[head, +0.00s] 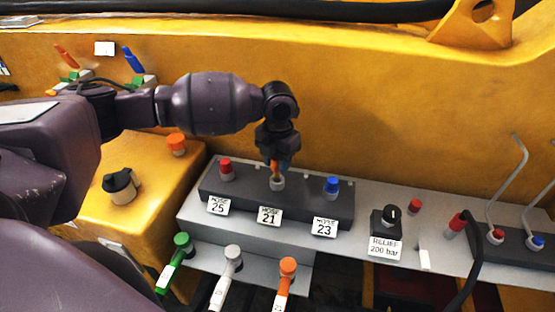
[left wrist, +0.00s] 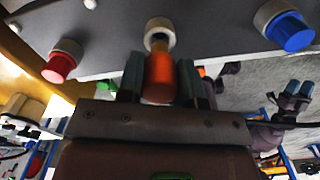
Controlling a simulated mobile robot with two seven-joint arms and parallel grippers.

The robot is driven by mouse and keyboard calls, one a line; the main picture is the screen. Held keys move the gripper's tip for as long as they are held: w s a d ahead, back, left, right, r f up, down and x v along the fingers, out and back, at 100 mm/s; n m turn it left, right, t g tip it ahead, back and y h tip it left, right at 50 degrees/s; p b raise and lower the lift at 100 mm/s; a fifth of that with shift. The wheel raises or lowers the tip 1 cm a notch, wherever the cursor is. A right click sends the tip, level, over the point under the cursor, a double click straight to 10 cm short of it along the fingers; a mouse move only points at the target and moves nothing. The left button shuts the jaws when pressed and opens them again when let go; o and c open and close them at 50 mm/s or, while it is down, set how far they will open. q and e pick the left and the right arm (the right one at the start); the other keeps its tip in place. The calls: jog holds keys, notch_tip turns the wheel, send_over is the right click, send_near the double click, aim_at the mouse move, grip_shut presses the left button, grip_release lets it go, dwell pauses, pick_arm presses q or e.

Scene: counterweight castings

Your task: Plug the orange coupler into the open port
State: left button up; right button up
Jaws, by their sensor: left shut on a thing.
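My left gripper (head: 276,158) is above the middle port (head: 277,184), labelled HOSE 21, on the dark block. It is shut on the orange coupler (head: 274,170), held upright between its fingers. In the left wrist view, the orange coupler (left wrist: 159,76) lines up with the pale port ring (left wrist: 160,28), and its end meets or nearly meets the ring. I cannot tell how deep it sits. The ports beside it carry a red cap (head: 225,165) and a blue cap (head: 331,184). What looks like my right gripper (left wrist: 298,88) shows small in the left wrist view.
In front hang green (head: 183,241), white (head: 233,254) and orange (head: 287,267) couplers with tags. To the right are a relief knob (head: 391,213), a red fitting (head: 458,222) with a black hose, and bent metal levers (head: 520,165). A yellow wall (head: 380,110) rises behind.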

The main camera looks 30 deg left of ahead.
pick_arm(q)
jog(key=shift+f, duration=0.45)
pick_arm(e)
jog(key=shift+s+d+f, duration=0.1)
jog(key=shift+s+f, duration=0.4)
pick_arm(q)
jog(key=shift+f, duration=0.25)
pick_arm(e)
jog(key=shift+w, duration=0.15)
pick_arm(q)
jog(key=shift+f, duration=0.35)
pick_arm(e)
jog(key=shift+w+r, duration=0.3)
jog(key=shift+w, duration=0.1)
pick_arm(q)
jog(key=shift+f, duration=0.15)
jog(key=shift+f+b, duration=0.1)
jog(key=shift+b, duration=0.2)
pick_arm(e)
jog(key=shift+s+f, duration=0.1)
pick_arm(q)
jog(key=shift+f, duration=0.5)
pick_arm(e)
jog(key=shift+s+f, duration=0.5)
jog(key=shift+f, duration=0.05)
